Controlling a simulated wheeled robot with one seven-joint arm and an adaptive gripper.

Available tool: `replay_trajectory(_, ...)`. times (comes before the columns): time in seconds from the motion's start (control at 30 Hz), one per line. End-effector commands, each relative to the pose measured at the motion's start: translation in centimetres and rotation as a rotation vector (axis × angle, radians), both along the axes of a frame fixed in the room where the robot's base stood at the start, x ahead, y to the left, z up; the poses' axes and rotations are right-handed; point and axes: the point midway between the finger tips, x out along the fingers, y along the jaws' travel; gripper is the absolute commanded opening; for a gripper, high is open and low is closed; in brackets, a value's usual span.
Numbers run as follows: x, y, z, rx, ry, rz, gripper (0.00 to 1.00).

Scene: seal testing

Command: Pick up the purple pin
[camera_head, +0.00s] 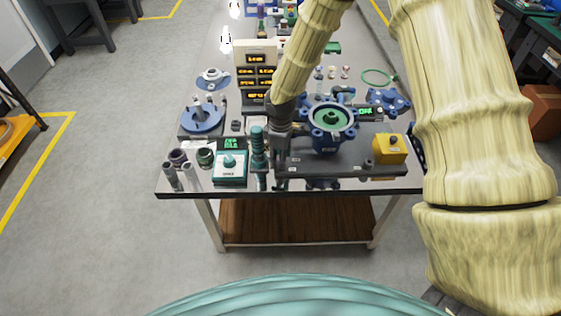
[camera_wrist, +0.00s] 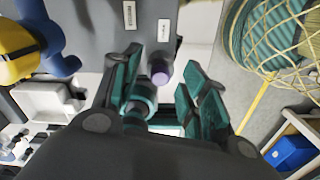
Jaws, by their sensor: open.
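The purple pin (camera_wrist: 159,74) shows in the wrist view as a small round purple end on a grey shaft. It lies in the gap between my fingers, beside the edge of a dark grey block (camera_wrist: 105,22). My gripper (camera_wrist: 162,82) is open, with one teal-padded finger on each side of the pin. I cannot tell whether either finger touches it. In the head view my gripper (camera_head: 281,165) points down at the table's front edge, and I cannot make out the pin there.
A teal cylindrical tool (camera_head: 258,150) stands close left of my gripper, next to a white-and-teal box (camera_head: 231,167). A blue flanged housing (camera_head: 328,142) and a yellow box (camera_head: 389,148) are to the right. Grey tubes (camera_head: 190,175) stand at the front left. The table (camera_head: 215,190) is crowded.

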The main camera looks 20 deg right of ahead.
Motion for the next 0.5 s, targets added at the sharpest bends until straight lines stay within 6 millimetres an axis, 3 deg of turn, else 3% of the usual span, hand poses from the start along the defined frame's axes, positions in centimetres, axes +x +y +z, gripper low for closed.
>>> replay_trajectory(0.13,0.01,0.00,0.01,0.000,0.000,0.000,0.44)
replay_trajectory(0.37,0.01,0.00,0.03,0.001,-0.001,0.000,0.02)
replay_trajectory(0.5,0.02,0.00,0.04,0.001,-0.001,0.000,0.00)
